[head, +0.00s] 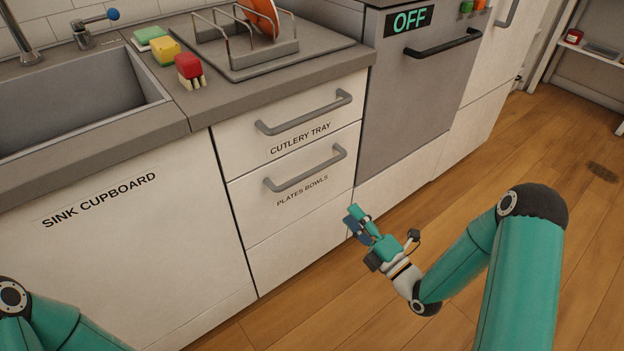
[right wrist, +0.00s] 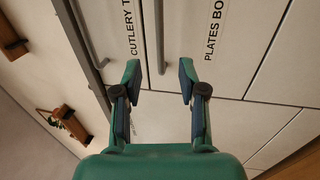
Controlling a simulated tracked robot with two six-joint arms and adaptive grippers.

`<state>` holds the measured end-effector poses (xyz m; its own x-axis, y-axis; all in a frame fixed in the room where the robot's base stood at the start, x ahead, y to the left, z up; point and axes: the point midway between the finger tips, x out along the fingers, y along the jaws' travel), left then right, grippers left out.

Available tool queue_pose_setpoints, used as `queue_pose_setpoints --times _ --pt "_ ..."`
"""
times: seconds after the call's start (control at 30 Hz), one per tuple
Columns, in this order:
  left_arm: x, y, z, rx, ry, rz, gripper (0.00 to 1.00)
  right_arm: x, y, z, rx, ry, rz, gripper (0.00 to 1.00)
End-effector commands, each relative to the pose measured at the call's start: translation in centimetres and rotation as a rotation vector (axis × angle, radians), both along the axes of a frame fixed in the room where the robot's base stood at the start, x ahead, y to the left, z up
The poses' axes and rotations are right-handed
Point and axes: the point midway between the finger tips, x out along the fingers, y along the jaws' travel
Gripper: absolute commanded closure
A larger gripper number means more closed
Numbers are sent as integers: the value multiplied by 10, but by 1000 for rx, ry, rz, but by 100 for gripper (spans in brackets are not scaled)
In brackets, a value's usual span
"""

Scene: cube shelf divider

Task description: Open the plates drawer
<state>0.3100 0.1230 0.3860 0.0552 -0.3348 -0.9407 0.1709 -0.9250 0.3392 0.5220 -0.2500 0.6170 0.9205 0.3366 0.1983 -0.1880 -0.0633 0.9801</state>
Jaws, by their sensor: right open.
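The plates drawer (head: 240,211) is the white front labelled "PLATES BOWLS", below the cutlery tray drawer. It looks shut, flush with its neighbours. Its grey bar handle (head: 307,170) runs along its upper part, and the handle also shows in the right wrist view (right wrist: 160,35). My right gripper (head: 357,220) is open and empty, below and to the right of the handle in the head view. In the right wrist view its fingers (right wrist: 159,75) point at the drawer fronts, with the handle's near end lined up between the tips. I cannot tell the remaining distance. My left gripper is out of view.
The cutlery tray drawer (head: 238,139) with its own handle (head: 305,113) is just above. The sink cupboard (head: 120,235) is to the left, and an oven (head: 405,110) marked "OFF" is to the right.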

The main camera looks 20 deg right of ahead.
Motion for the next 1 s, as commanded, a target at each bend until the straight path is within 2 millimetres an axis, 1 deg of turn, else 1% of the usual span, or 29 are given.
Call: queue_pose_setpoints --times 0.17,0.5,0.7,0.83,1.0 --pt "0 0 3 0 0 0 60 25 11 7 0 -1 5 59" --pt "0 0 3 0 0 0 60 92 36 21 1 0 3 59" --pt "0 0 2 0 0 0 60 125 47 27 4 3 2 59" --pt "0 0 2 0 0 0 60 139 52 29 3 3 1 59" --pt "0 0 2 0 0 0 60 146 54 31 5 6 -1 59"
